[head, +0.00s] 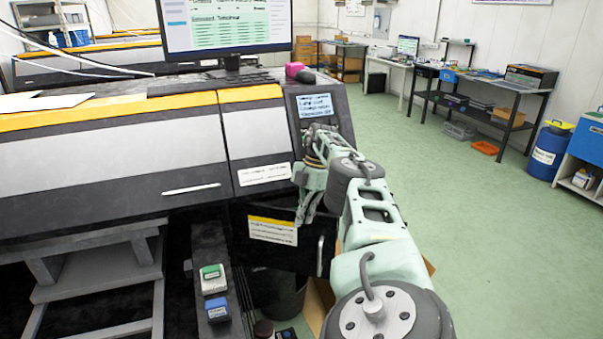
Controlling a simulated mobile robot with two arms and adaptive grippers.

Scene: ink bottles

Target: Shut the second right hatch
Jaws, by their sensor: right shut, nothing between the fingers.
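The wide printer has a small right-hand front cover (258,135), grey with a yellow top strip, which looks flush with the body. Below it is a black hatch panel (265,258) with a yellow-and-white label (272,231) and a pale curved handle (320,256) at its right edge. I cannot tell how far this panel stands open. My right gripper (307,212) points down in front of the printer's right end, by the panel's upper right corner. Its fingers are closed and empty; I cannot tell whether they touch the panel. My left gripper is out of view.
Ink bottles with a green label (212,279) and a blue label (217,309) stand on a dark ledge below the printer. A monitor (225,30) stands on top. Green floor (470,190) is free on the right; a blue barrel (548,152) stands farther off.

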